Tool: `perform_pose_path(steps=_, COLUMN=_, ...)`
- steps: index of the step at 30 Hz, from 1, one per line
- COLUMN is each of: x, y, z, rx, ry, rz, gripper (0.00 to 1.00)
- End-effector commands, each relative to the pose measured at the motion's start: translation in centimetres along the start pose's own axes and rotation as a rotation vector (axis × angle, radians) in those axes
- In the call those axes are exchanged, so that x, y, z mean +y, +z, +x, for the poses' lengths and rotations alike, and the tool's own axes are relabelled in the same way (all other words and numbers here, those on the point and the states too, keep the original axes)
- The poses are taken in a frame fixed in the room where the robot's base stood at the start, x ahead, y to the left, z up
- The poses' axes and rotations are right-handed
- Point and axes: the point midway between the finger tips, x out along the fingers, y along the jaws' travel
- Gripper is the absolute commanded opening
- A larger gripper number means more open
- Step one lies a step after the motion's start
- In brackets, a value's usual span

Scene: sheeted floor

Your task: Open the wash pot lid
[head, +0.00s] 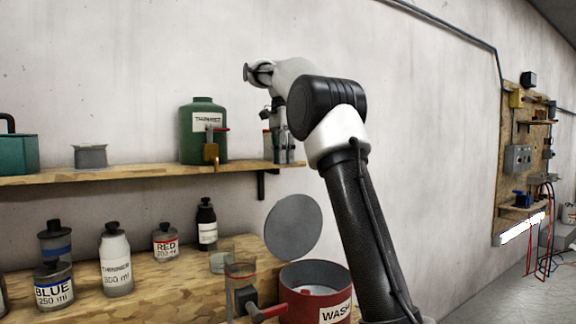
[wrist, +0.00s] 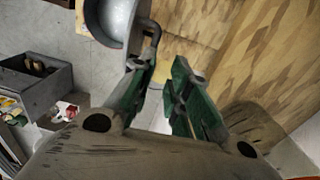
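The wash pot (head: 297,306) is red with a white WASH label, at the bottom of the head view, partly cut by the frame. Its lid (head: 293,228), a grey disc, stands raised and steeply tilted behind the pot, so the pot's mouth is open. My gripper (head: 280,150) hangs at the shelf's right end in the head view, above and apart from the lid there. In the wrist view my gripper (wrist: 160,68) has its green fingers apart with nothing seen between them. A grey rounded thing (wrist: 112,22) with a bent dark rod lies by the left fingertip; whether they touch is unclear.
A wooden shelf (head: 150,172) holds a green thinner can (head: 203,145) and other vessels. The bench (head: 150,285) below carries several bottles. A glass jar with a red-handled tap (head: 265,312) stands left of the pot. A grey bin (wrist: 40,95) is on the floor.

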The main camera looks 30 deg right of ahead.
Motion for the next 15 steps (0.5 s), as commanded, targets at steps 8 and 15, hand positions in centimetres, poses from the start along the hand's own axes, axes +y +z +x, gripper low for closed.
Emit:
perform_pose_path(steps=8, x=7.8, y=2.9, z=-4.1, rx=0.088, ry=-0.096, rz=-0.050, gripper=0.00)
perform_pose_path(steps=15, x=10.5, y=1.1, z=-0.2, rx=0.282, ry=-0.268, rz=-0.048, gripper=0.00)
